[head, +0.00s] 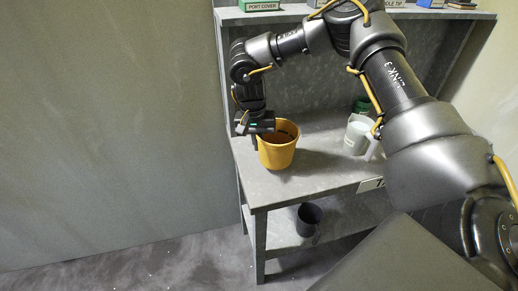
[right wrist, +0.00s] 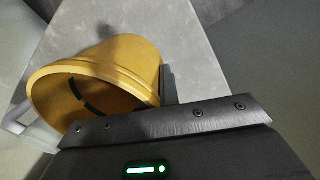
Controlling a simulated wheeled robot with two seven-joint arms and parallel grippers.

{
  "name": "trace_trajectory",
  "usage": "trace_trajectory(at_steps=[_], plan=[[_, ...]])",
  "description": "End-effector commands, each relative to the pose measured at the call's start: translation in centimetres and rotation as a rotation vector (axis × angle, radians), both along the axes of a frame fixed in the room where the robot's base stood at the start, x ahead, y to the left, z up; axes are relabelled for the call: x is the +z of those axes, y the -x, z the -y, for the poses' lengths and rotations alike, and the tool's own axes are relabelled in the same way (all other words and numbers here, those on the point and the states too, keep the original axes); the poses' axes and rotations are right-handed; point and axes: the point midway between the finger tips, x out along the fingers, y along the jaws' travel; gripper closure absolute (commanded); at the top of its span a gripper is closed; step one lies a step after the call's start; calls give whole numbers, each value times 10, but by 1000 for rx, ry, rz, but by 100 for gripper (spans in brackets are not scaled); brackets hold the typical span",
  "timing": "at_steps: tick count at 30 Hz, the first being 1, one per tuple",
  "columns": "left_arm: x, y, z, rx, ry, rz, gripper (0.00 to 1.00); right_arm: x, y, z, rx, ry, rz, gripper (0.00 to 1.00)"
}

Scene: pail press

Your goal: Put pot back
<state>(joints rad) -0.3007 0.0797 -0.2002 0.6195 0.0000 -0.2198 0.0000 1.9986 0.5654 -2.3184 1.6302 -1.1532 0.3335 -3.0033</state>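The task's pot looks to be the yellow-orange pail (head: 278,152), upright on the grey bench top with its mouth up. It has dark marks inside. My right gripper (head: 257,137) points down at the pail's left rim. In the right wrist view the pail (right wrist: 128,62) fills the left half, and one dark finger (right wrist: 167,85) lies along the outside of its wall. The other finger is hidden, so I cannot tell whether the gripper is shut on the wall. My left gripper is not in view.
The grey bench (head: 315,178) has a white jug (head: 357,137) and a green item (head: 362,105) at the right. Boxes (head: 262,5) stand on the upper shelf. Bench space between pail and jug is clear.

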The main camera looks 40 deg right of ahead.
Motion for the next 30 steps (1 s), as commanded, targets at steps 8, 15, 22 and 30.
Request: trace_trajectory(at_steps=[8, 15, 22, 30], plan=[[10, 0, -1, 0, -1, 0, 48, -30, 0, 0, -1, -1, -1, 100], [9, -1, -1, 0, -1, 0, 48, -30, 0, 0, 0, -1, 1, 100], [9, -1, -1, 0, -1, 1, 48, -32, 0, 0, 0, -1, 0, 80], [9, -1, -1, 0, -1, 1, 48, -32, 0, 0, 0, -1, 1, 75]])
